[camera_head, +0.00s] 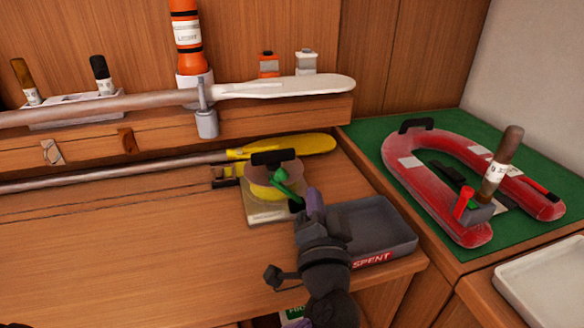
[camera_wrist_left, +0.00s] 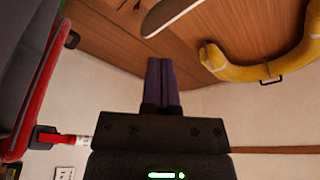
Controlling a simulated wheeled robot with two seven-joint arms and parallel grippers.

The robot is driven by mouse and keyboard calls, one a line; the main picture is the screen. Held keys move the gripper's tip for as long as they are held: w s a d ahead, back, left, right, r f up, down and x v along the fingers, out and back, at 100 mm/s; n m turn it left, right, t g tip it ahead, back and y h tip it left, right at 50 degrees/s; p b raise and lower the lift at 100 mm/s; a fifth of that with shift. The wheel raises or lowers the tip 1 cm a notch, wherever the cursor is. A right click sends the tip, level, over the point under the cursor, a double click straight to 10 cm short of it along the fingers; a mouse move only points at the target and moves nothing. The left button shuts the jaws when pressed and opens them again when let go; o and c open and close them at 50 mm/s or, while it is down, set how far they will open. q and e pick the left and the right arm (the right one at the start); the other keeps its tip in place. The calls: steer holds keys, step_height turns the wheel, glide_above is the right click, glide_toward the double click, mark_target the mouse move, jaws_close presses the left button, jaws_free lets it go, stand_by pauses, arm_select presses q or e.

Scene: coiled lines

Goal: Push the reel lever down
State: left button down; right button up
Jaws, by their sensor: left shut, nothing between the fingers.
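The reel (camera_head: 262,190) is a round yellowish drum on a pale base, standing on the wooden bench in the head view. Its green lever (camera_head: 285,182) slants from the drum toward the lower right, its lower end close to my gripper. My left gripper (camera_head: 311,202) is just right of the lever, its purple fingers shut with nothing between them. I cannot tell whether it touches the lever. The shut fingers also show in the left wrist view (camera_wrist_left: 161,82), where the reel and lever are not seen. My right gripper is not in view.
A grey tray marked SPENT (camera_head: 383,226) sits right beside my left gripper. A red horseshoe float (camera_head: 433,190) lies on a green mat at the right. A white paddle (camera_head: 285,88) and a yellow paddle (camera_head: 310,144) lie behind. The left bench top is clear.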

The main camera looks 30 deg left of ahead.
mark_target(281, 175)
arm_select(q)
steer(key=w+a+f+b, duration=0.1)
steer(key=w+a, duration=0.4)
steer(key=a, duration=0.2)
steer(key=shift+w+a+b, duration=0.15)
steer(key=shift+a+b, duration=0.15)
steer(key=shift+a, duration=0.1)
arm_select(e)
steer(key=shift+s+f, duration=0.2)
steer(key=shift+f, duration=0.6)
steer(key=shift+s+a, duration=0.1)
arm_select(q)
steer(key=shift+s+a+f, duration=0.3)
steer(key=shift+s+a, duration=0.15)
steer(key=shift+s, duration=0.1)
steer(key=shift+s+a, duration=0.2)
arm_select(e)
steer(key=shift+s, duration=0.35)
arm_select(q)
steer(key=shift+r, duration=0.1)
